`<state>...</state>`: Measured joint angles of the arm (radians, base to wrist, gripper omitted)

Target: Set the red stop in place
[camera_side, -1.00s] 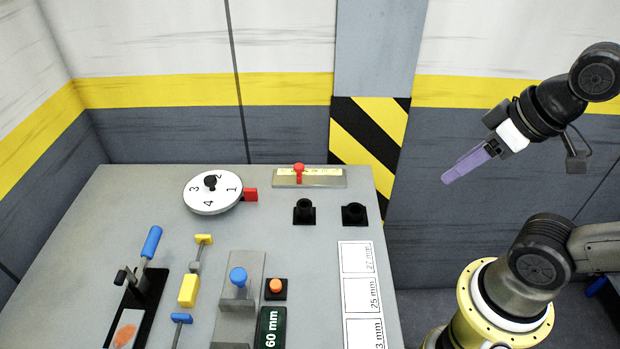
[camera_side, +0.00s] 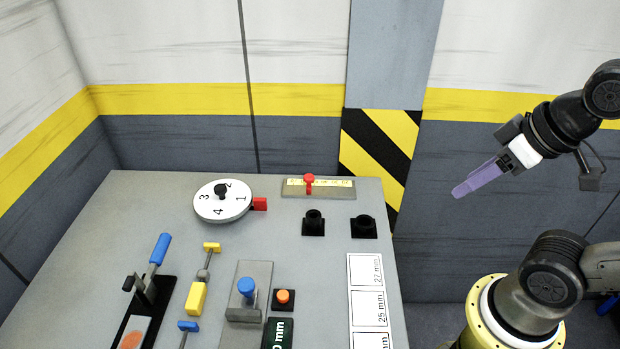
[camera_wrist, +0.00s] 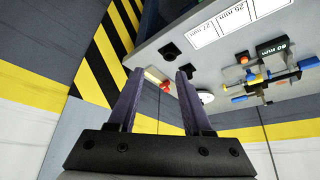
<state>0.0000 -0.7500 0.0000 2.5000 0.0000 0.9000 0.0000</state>
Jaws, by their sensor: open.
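The red stop (camera_side: 309,182) is a small red knob piece on a grey bar with a yellow scale (camera_side: 330,188) at the back of the table. It sits a little left of the scale's middle. It also shows in the wrist view (camera_wrist: 165,86), between my fingers. My gripper (camera_side: 457,193) has purple fingers and hangs in the air to the right of the table, well apart from the stop. In the wrist view my gripper (camera_wrist: 160,78) is open, with nothing between the fingertips.
Labelled cards (camera_side: 366,290), an orange button (camera_side: 283,296), a blue-knobbed block (camera_side: 247,288) and clamps (camera_side: 150,285) lie nearer.

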